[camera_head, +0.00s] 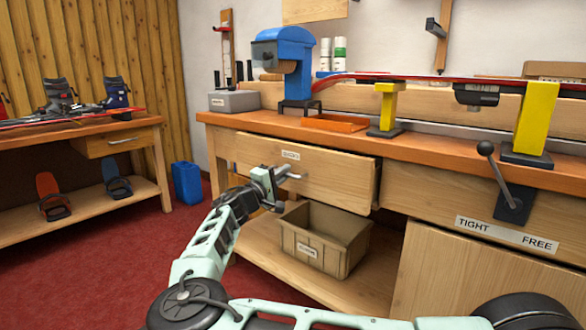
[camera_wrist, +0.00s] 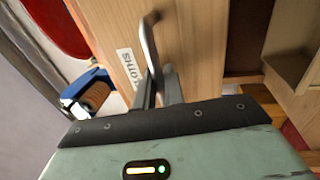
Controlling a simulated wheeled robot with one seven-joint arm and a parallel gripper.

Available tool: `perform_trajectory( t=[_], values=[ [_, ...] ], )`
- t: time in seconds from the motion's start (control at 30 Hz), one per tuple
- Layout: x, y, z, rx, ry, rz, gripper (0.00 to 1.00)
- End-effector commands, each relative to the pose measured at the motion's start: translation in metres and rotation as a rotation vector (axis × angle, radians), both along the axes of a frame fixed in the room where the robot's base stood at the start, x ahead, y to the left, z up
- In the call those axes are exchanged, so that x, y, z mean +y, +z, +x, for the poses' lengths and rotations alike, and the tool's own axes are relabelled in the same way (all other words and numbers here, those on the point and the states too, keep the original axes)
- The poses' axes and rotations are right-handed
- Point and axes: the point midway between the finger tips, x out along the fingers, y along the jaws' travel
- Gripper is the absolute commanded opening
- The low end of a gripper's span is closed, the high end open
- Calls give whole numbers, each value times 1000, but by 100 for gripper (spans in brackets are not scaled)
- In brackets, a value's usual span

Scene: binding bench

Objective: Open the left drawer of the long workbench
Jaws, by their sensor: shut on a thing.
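The long workbench (camera_head: 420,140) has an orange-brown top and fills the right of the head view. Its left drawer (camera_head: 335,180) has a pale wood front with a small label and stands partly pulled out from the bench. The drawer front also shows in the wrist view (camera_wrist: 190,40). My gripper (camera_head: 279,174) is shut on the metal bar handle (camera_head: 292,176) at the drawer's front. In the wrist view, my gripper's fingers (camera_wrist: 160,85) close around the lower part of the handle (camera_wrist: 149,40). The drawer's inside is mostly hidden.
A tan bin (camera_head: 325,242) stands on the low shelf below the drawer. A lever (camera_head: 495,170) with a TIGHT/FREE plate is at right. A second bench (camera_head: 75,135) with skis and a blue can (camera_head: 187,184) stand at left. Red floor is clear between them.

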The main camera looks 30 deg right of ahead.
Motion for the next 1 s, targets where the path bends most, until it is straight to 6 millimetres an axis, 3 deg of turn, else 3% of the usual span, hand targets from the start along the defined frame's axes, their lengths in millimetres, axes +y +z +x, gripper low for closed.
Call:
perform_trajectory(
  t=[0.1, 0.6, 0.8, 1.0],
  values=[
    [34, 2, -11, 1, 6, 2, 0],
    [163, 1, -58, 0, 4, 3, 0],
    [203, 0, -73, 2, 3, 3, 0],
    [228, 0, -83, 0, 1, 3, 0]
  ],
)
